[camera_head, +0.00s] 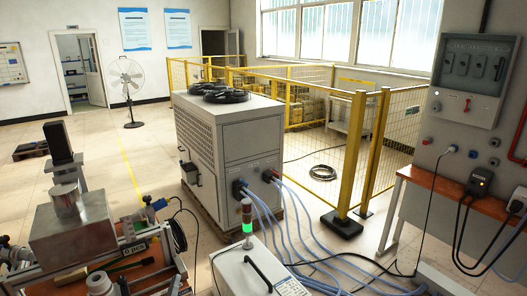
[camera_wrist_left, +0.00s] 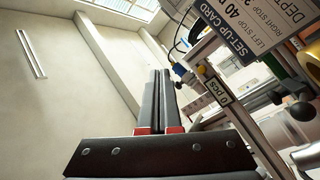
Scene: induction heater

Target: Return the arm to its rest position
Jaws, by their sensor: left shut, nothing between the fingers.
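My left gripper (camera_wrist_left: 158,76) shows in the left wrist view. Its two long black fingers lie side by side with no gap, rising from red blocks on a dark bolted plate. Nothing is held between them. In the wrist view the fingertips are seen against a pale wall, just left of the cluttered bench parts. In the head view I cannot clearly pick the left gripper out from the dark and metallic parts at the lower left. My right gripper is in neither view.
A bench with fittings (camera_head: 125,258) fills the lower left. A large grey cabinet (camera_head: 204,150), a white unit with a green lamp (camera_head: 247,226) and hoses stand ahead. A set-up card (camera_wrist_left: 240,25) is close on the right in the wrist view. Open floor (camera_head: 110,150) lies behind.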

